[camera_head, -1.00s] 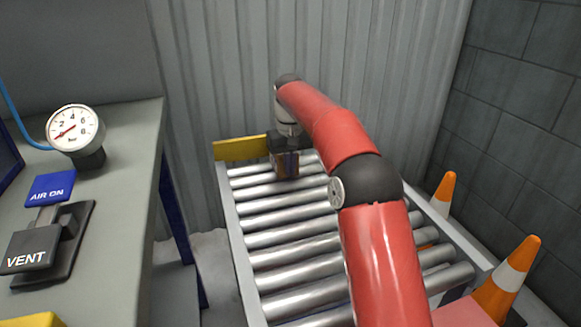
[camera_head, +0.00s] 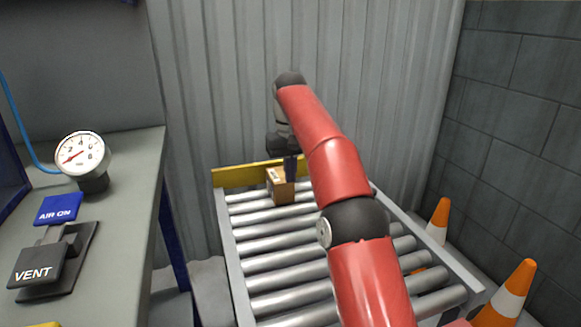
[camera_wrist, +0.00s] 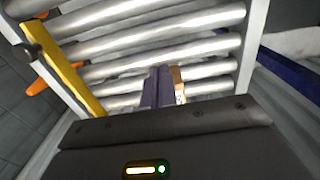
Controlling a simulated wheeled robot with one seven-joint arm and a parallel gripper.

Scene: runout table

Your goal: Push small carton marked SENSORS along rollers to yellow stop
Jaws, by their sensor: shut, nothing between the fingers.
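The small brown carton (camera_head: 281,189) stands upright on the far rollers. It is close in front of the yellow stop (camera_head: 232,177); I cannot tell whether they touch. Its lettering is too small to read. My gripper (camera_head: 291,176) points down with its fingers shut and empty, at the carton's right side near its top. I cannot tell whether they touch. In the wrist view my shut fingers (camera_wrist: 157,86) hide most of the carton, and a narrow strip of it (camera_wrist: 178,86) shows at their right.
The roller table (camera_head: 231,235) has bare rollers nearer me. A bench with a gauge (camera_head: 82,155) and a VENT pedal (camera_head: 36,267) stands left. Orange cones (camera_head: 438,219) stand right, by a block wall. A yellow bar (camera_wrist: 66,65) lines the left in the wrist view.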

